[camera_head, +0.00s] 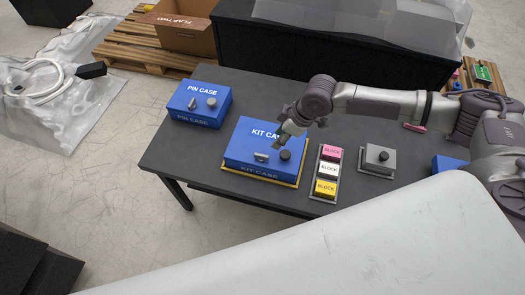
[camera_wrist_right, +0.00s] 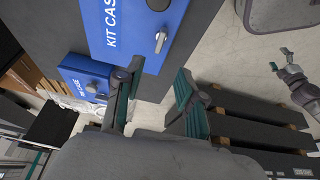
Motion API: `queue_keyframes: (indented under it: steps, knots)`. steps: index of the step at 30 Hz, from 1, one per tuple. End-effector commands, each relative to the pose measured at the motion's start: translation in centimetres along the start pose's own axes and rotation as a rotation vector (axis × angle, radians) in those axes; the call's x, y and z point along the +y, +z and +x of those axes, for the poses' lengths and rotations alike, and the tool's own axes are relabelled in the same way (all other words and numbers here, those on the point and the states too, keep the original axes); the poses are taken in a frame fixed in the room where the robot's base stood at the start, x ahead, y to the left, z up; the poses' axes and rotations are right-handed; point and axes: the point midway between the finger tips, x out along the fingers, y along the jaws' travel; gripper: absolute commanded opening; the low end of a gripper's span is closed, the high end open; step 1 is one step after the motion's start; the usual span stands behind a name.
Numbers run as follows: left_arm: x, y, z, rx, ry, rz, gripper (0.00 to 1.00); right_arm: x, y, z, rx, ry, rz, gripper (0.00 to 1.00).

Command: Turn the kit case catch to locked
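The blue kit case (camera_head: 240,141) sits in a yellow-edged tray (camera_head: 232,172) on the dark table. On its top are a silver catch (camera_head: 261,156) and a dark round knob (camera_head: 285,155). In the head view the catch lever lies roughly left to right; the catch also shows in the right wrist view (camera_wrist_right: 160,41). My right gripper (camera_head: 279,143) is over the case, hiding part of its lettering. In the wrist view its fingers (camera_wrist_right: 160,72) are apart and empty, clear of the catch. My left gripper (camera_wrist_right: 279,59) shows small at that view's right, fingers apart.
The blue pin case (camera_head: 183,112) stands left on the table (camera_head: 175,150). A black bench (camera_head: 290,50) stands behind.

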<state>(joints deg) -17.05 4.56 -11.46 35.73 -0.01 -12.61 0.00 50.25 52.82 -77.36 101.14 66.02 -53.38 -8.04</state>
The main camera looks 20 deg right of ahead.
Motion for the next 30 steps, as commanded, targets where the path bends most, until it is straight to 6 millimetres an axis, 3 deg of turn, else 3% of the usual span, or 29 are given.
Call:
queue_keyframes:
  steps: [12,18,30]
  knots:
    - [0.0,0.4,-0.2,-0.006,0.000,0.000,0.81,-0.1,-0.1,8.4,-0.001,0.000,0.000,0.39]
    - [0.0,0.4,-0.1,-0.007,0.000,0.000,0.81,-0.1,0.0,11.6,-0.001,0.000,-0.001,0.39]
    - [0.0,0.5,-0.1,-0.007,0.000,0.000,0.81,0.0,0.0,13.0,0.000,0.001,-0.001,0.39]
